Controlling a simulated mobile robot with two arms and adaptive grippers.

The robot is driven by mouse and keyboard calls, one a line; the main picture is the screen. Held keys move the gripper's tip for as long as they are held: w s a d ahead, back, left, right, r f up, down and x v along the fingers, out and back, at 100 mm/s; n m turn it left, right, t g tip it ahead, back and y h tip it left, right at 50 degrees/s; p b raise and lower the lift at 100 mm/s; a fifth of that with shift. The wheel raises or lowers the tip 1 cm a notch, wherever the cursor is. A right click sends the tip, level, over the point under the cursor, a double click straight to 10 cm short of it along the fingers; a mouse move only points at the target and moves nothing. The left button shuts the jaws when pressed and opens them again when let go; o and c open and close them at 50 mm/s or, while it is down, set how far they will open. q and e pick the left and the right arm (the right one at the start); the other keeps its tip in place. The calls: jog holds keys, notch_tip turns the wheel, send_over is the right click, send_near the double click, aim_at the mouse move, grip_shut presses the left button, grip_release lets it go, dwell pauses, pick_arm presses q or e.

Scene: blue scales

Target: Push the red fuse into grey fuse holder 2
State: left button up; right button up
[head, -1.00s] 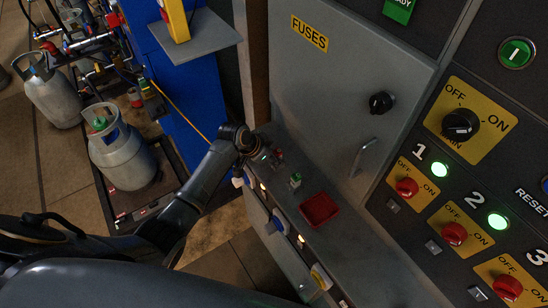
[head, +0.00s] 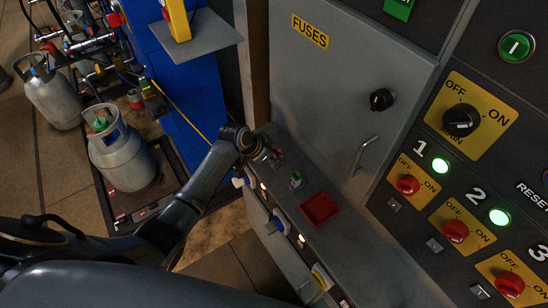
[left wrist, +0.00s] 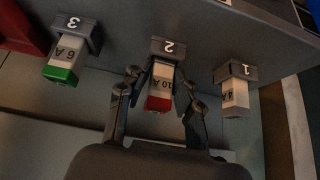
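The red fuse (left wrist: 159,90), marked 10 A with a red end, stands at grey fuse holder 2 (left wrist: 168,48) in the left wrist view. Its far end meets the holder's mouth, and it looks slightly tilted against it. How deep it sits is hard to tell. My left gripper (left wrist: 162,84) has a finger on each side of the fuse and appears shut on it. In the head view, the left gripper (head: 274,157) is small and dark at the panel ledge and hides most of the fuse. My right gripper is in neither view.
A green-ended fuse (left wrist: 61,66) sits at holder 3 (left wrist: 76,29), and a pale fuse (left wrist: 235,97) at holder 1 (left wrist: 236,73), close on both sides. A red tray (head: 320,209) lies on the ledge. The grey fuse cabinet (head: 335,100) rises behind.

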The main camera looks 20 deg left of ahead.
pick_arm(q)
jog(key=shift+o, duration=0.4)
jog(key=shift+s+f+g, duration=0.15)
jog(key=shift+f, duration=0.4)
jog(key=shift+s+f+g, duration=0.15)
jog(key=shift+f, duration=0.4)
jog(key=shift+s+a+r, duration=0.1)
jog(key=shift+a+r, duration=0.15)
jog(key=shift+r, duration=0.1)
jog(key=v, duration=1.2)
jog(key=shift+w+d+r, duration=0.25)
jog(key=shift+w+d, duration=0.1)
jog(key=shift+w, duration=0.05)
